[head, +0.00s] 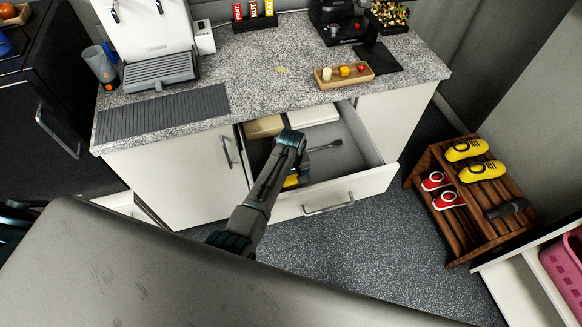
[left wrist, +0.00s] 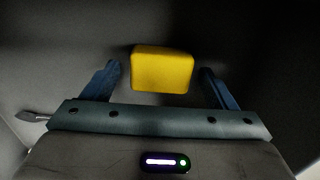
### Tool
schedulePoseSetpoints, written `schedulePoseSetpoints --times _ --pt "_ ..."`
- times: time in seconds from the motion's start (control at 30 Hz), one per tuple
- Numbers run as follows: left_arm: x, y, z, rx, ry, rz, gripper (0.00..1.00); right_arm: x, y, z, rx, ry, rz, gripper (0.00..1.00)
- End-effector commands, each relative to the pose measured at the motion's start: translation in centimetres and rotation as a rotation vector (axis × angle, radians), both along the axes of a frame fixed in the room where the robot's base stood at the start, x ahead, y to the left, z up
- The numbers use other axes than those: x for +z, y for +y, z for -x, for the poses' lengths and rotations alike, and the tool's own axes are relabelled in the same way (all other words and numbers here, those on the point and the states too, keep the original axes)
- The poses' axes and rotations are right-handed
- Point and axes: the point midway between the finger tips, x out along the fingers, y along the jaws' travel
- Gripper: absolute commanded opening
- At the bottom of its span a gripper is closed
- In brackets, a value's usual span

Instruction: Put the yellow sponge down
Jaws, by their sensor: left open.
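The yellow sponge (head: 291,181) shows partly in the head view, inside the open drawer (head: 345,190) near its front, with my left arm covering part of it. In the left wrist view the sponge (left wrist: 162,70) is a plain yellow block against the grey drawer floor. My left gripper (left wrist: 160,80) is open, one blue finger on each side of the sponge, with a gap visible on both sides. In the head view my left gripper (head: 302,164) reaches down into the drawer, its fingertips hidden. My right gripper is not in view.
The drawer also holds a grey utensil (head: 325,146), a beige tray (head: 264,127) and a white tray (head: 314,114) at the back. The speckled counter (head: 260,85) overhangs the drawer's rear. A wooden shoe rack (head: 470,225) stands to the right.

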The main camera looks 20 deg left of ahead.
Motion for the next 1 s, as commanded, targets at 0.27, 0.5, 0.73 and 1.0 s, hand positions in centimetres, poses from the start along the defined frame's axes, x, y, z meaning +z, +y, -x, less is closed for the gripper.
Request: schedulePoseSetpoints --times 0.27,0.5,0.73,1.0 --pt "5.6 -0.1 -0.1 0.001 -0.005 0.002 0.8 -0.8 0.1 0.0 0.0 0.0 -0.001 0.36" --pt "9.6 0.0 -0.1 0.0 -0.002 0.0 0.8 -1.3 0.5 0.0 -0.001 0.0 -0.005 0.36" --pt "10.8 0.0 0.0 0.0 0.0 0.0 0.8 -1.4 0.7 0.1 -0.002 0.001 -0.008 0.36" --pt "10.8 0.0 0.0 0.0 0.0 0.0 0.8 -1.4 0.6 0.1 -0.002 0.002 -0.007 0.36"
